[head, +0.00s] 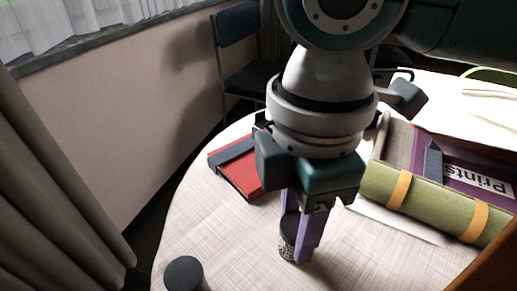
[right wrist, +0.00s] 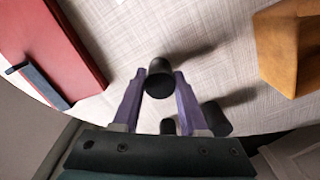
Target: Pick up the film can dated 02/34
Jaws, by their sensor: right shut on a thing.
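My right gripper (head: 299,252) points down over the table with its purple fingers shut on a small dark film can (head: 287,250). The can has a pale printed label, too small to read, so I cannot tell its date. In the right wrist view the black can (right wrist: 160,80) sits between the fingertips of the gripper (right wrist: 159,76). It appears at or very near the tabletop. Another dark can (head: 184,273) stands at the front left of the table. The right wrist view shows two more dark can shapes, one beside the right finger (right wrist: 217,118) and one between the fingers (right wrist: 168,127). My left gripper is not in view.
A red book with a grey band (head: 240,168) lies behind the gripper. A green roll with orange straps (head: 425,199) and a purple box marked "Prints" (head: 470,178) are at the right. A brown object (head: 490,270) is at the front right corner. A chair (head: 240,55) stands behind the table.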

